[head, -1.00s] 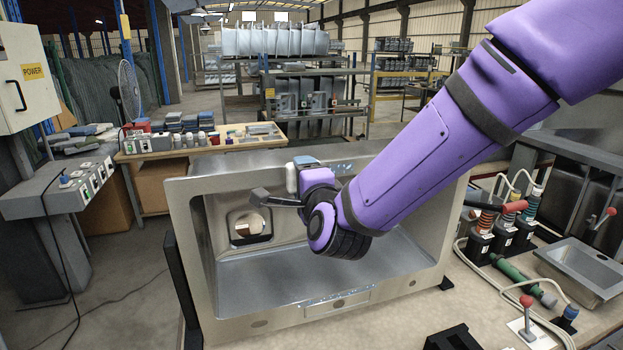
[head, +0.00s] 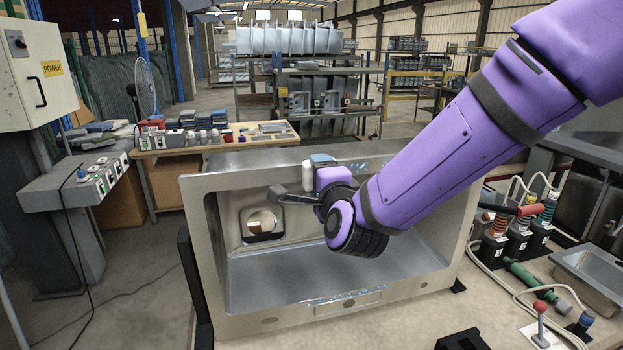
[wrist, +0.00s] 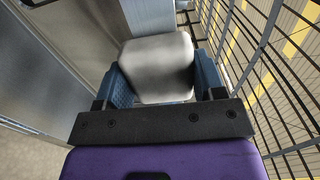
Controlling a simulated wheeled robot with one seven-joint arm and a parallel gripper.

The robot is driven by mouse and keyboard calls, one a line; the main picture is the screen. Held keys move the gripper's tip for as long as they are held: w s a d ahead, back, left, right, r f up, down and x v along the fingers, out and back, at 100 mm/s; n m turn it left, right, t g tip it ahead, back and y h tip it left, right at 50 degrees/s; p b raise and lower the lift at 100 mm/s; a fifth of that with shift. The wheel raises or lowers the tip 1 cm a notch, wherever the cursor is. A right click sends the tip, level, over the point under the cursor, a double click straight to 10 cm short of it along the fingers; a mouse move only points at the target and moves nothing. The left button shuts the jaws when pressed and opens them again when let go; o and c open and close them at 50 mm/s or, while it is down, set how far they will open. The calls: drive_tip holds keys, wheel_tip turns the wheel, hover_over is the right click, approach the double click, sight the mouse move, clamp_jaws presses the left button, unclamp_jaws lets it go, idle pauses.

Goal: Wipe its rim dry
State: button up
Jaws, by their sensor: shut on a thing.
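A steel sink (head: 225,310) stands on its side, its bowl opening toward me. Small bluish-white wet drops show on its lower rim (head: 345,300) and on its upper rim (head: 384,164), right of my gripper. My gripper (wrist: 155,85) is shut on a white pad (wrist: 157,62), held between two blue fingers. In the head view the pad (head: 307,178) is at the upper rim, left of middle. I cannot tell whether it touches the metal. My wrist and arm hide part of the bowl and upper rim.
Black supports (head: 190,285) hold the sink at its sides. On the bench to the right are a small steel basin (head: 590,275), cables and a red-knobbed lever (head: 540,308). A control panel (head: 75,188) stands at left. A wooden table (head: 215,148) with small parts stands behind.

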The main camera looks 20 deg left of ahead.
drive_tip(key=w+d, duration=0.6)
drive_tip(key=d, duration=0.3)
drive_tip(key=w+d, duration=0.6)
drive_tip(key=d, duration=0.3)
drive_tip(key=shift+w, duration=0.15)
idle(2.1)
drive_tip(key=shift+v, duration=2.95)
drive_tip(key=shift+v, duration=1.55)
